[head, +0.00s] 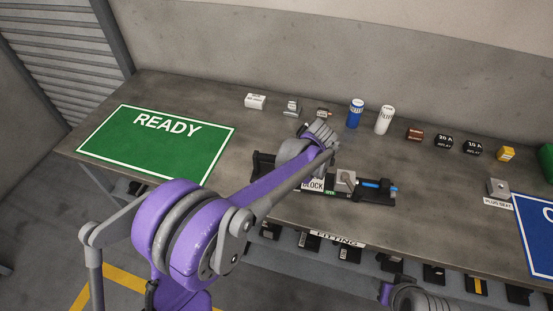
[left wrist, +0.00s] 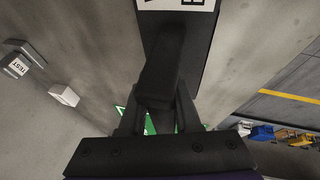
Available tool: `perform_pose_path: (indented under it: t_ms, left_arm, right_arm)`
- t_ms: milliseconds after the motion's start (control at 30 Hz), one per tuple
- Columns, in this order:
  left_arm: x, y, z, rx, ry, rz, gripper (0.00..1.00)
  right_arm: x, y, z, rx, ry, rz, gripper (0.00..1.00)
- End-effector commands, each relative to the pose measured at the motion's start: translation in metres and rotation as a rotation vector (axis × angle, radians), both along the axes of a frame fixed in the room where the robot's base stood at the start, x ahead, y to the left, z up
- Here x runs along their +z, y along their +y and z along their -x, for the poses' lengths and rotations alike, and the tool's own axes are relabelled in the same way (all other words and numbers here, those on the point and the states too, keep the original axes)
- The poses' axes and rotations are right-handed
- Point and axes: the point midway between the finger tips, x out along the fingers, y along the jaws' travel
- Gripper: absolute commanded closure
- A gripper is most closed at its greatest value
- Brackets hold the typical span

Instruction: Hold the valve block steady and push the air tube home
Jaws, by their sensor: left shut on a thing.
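A dark fixture (head: 378,200) lies on the bench with a white label (head: 313,185) reading "BLOCK" at its front. A grey metal block (head: 345,180) sits in it, right of my left wrist. A short blue tube (head: 371,184) lies to the right of this block; I cannot tell whether they touch. In the left wrist view my left gripper (left wrist: 158,100) is shut on a dark part, seemingly the valve block.
A green READY mat (head: 150,150) lies at the left of the bench. Small labelled parts, a blue canister (head: 355,113) and a white canister (head: 384,119) stand along the back. A plug seat (head: 498,189) and a blue mat (head: 538,222) are at the right. Bins line the front.

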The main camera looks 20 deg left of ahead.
Motion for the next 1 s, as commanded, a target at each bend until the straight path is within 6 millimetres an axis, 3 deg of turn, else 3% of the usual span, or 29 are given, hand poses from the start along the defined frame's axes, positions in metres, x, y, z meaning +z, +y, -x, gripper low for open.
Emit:
perform_pose_path:
  t_ms: [1000]
  left_arm:
    - [0.000, -0.013, -0.001, -0.001, -0.001, 0.001, 1.00]
  right_arm:
    - [0.000, 0.000, 0.000, 0.000, 0.000, 0.000, 0.50]
